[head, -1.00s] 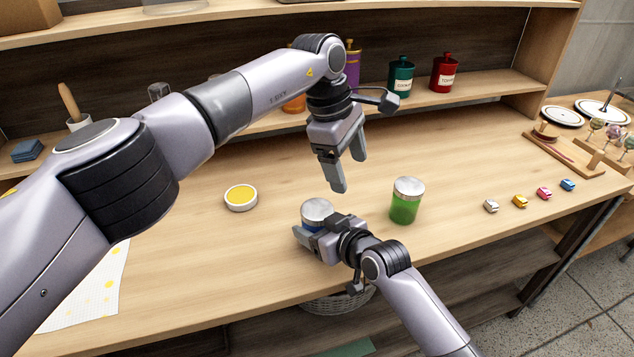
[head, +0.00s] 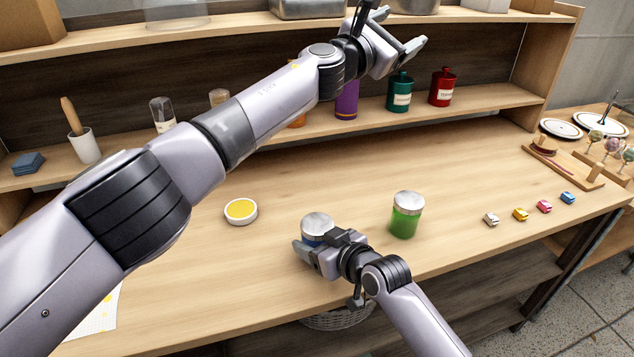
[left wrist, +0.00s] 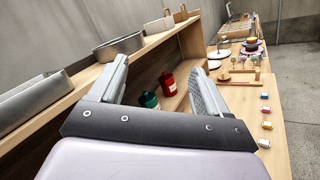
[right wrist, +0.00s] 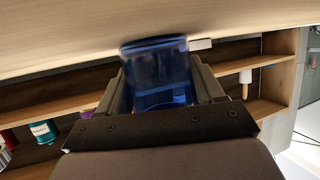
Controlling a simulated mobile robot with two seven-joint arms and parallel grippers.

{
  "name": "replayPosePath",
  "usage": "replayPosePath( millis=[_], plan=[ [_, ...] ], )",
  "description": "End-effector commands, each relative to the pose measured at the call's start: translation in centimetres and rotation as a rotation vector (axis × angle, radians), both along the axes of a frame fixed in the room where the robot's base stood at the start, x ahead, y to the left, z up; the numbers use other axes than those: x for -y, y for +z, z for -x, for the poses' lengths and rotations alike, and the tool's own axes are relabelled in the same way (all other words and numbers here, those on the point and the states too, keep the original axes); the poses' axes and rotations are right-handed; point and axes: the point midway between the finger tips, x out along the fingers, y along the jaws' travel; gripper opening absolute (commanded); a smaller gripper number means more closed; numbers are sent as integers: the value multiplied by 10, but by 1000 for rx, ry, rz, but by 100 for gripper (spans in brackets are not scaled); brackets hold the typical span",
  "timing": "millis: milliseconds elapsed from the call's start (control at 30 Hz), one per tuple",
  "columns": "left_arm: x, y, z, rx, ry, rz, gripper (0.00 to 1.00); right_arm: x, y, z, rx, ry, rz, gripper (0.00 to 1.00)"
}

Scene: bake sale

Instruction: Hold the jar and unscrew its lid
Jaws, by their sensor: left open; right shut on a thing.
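A blue jar (head: 312,241) with a silver lid (head: 317,225) on top stands near the table's front edge in the head view. My right gripper (head: 318,258) is shut around the jar's body. In the right wrist view the blue jar (right wrist: 158,75) sits between the fingers, and its lid cannot be made out. My left gripper (head: 408,48) is open and empty, high up by the upper shelf, well away from the jar and pointing right. In the left wrist view its fingers (left wrist: 160,75) are spread with nothing between them.
A green jar (head: 406,215) with a silver lid stands right of the blue jar. A round yellow-filled dish (head: 241,211) lies to the left. Shelves with purple, teal (head: 399,92) and red (head: 443,87) containers run behind. Small coloured blocks (head: 521,214) lie at right.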

Motion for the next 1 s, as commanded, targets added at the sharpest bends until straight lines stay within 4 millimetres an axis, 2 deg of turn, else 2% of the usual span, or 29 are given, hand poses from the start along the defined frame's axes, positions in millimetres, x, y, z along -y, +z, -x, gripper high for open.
replayPosePath(
  millis=[133,267,400,533,767,867,1000],
  plan=[
    [-31,1,-23,-80,188,120,77,0,0,0,-1,0,1,0],
    [-61,-10,-39,-183,352,197,77,0,0,0,-1,0,1,0],
    [-91,-34,-49,-327,521,248,77,0,0,0,-1,0,1,0],
    [-114,-65,-49,-488,663,263,77,0,0,0,-1,0,1,0],
    [-140,-129,-26,-828,856,214,77,0,0,0,-1,0,1,0],
    [-144,-155,-6,-991,911,162,77,0,0,0,-1,0,1,0],
    [-145,-187,29,-1229,951,61,77,0,0,0,-1,0,1,0]
  ],
)
